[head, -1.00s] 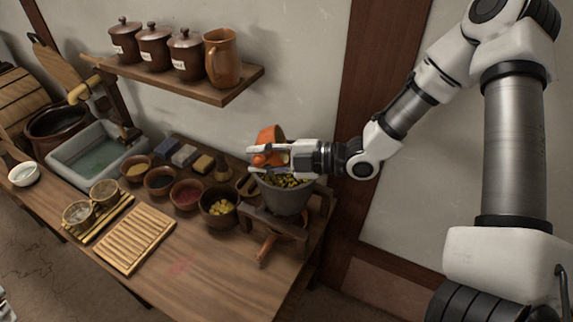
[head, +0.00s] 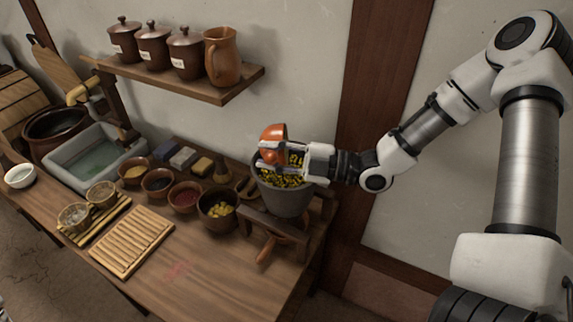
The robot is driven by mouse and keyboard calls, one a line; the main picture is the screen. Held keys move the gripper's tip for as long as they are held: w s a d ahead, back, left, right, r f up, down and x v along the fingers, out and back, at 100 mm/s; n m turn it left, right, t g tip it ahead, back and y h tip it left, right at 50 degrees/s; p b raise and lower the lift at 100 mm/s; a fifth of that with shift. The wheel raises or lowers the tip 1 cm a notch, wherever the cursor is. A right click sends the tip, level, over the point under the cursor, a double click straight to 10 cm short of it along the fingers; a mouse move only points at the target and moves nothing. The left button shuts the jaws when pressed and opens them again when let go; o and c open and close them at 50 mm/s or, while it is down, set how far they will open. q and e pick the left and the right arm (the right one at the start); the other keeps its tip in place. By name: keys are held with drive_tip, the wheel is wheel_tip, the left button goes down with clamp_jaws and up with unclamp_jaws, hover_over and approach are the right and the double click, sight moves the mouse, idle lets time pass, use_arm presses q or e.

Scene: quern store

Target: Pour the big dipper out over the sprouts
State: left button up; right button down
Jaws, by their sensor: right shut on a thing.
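The orange-brown big dipper (head: 271,146) is held in my right gripper (head: 281,157), whose fingers are shut on it. It is tipped on its side over the mouth of a grey pot (head: 284,199). Its rounded outside faces left and its dark rim is at the right. Yellow-green sprouts (head: 280,179) on a dark bed fill the pot; the gripper hides part of them. I cannot tell whether anything is flowing from the dipper. My left gripper is not in view.
The pot sits in a wooden stand (head: 272,227) at the table's right end. Several small bowls, one with yellow pieces (head: 218,211), stand to its left. A slatted board (head: 131,240) lies in front. A shelf (head: 215,93) with jars and a jug is above. The table front is clear.

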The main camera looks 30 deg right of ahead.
drive_tip(key=shift+w+a+r+g+p, duration=0.2)
drive_tip(key=shift+a+r+g+p, duration=0.15)
drive_tip(key=shift+p, duration=0.8)
drive_tip(key=shift+a+f+b, duration=0.1)
drive_tip(key=shift+f+b, duration=0.3)
drive_tip(key=shift+b, duration=0.05)
drive_tip(key=w+a+f+g+h+p, duration=0.4)
drive_tip(key=w+a+g+h+p, duration=0.1)
drive_tip(key=a+h+p, duration=0.1)
drive_tip(key=w+a+f+n+g+h+p, duration=0.1)
drive_tip(key=w+a+f+g+h+p, duration=0.2)
drive_tip(key=a+h+p, duration=0.3)
drive_tip(key=shift+w+a+f+g+h, duration=0.4)
drive_tip(key=shift+w+a+g, duration=0.35)
drive_tip(key=shift+w+g, duration=0.15)
idle(0.8)
